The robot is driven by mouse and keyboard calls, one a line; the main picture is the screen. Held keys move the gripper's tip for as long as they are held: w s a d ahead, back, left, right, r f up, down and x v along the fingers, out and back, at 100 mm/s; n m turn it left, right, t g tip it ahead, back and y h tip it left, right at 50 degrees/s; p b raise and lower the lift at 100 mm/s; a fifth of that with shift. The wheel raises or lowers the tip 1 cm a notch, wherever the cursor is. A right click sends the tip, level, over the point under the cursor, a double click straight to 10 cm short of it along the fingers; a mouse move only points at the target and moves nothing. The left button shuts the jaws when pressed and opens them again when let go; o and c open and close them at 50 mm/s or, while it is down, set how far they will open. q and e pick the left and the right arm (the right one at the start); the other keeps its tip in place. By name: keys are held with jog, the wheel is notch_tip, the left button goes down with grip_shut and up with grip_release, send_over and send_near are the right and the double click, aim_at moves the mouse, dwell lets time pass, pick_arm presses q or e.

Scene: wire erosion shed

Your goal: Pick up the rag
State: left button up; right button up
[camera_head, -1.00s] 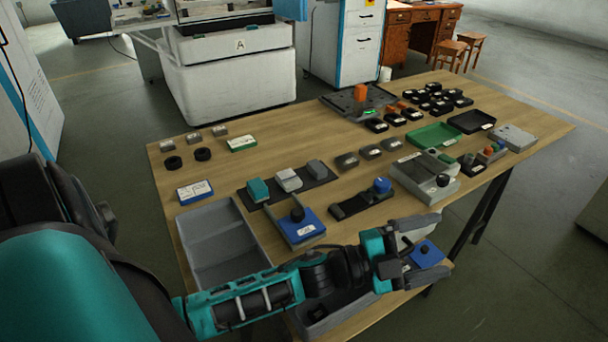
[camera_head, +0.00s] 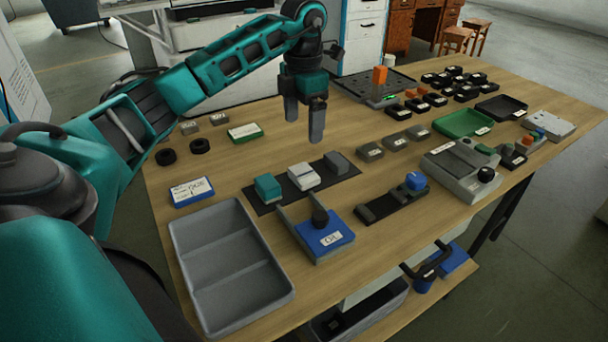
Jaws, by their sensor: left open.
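I cannot make out a rag anywhere in this view. My left gripper (camera_head: 304,128) hangs with its fingers pointing down above the middle of the wooden table (camera_head: 270,165), behind the dark strip with small blocks. Its two grey fingers are apart with nothing between them. My left arm reaches in from the left across the table's far left part. My right gripper is not in the view.
A grey divided tray (camera_head: 215,215) lies at the near left. A blue-based fixture (camera_head: 325,240) stands beside it. A green tray (camera_head: 462,123) and black parts (camera_head: 460,80) crowd the right. A lower shelf (camera_head: 395,322) holds a dark bin (camera_head: 385,305).

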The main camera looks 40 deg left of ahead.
pick_arm(q)
jog(key=b, duration=0.1)
send_over(303, 171)
notch_tip(303, 171, down, 7)
jog(key=shift+w+r, duration=0.15)
jog(key=shift+r, duration=0.05)
notch_tip(303, 171, down, 5)
jog(key=shift+f+b, duration=0.15)
jog(key=shift+b, duration=0.4)
jog(key=shift+c, duration=0.4)
jog(key=c, duration=0.7)
jog(key=shift+c, duration=0.2)
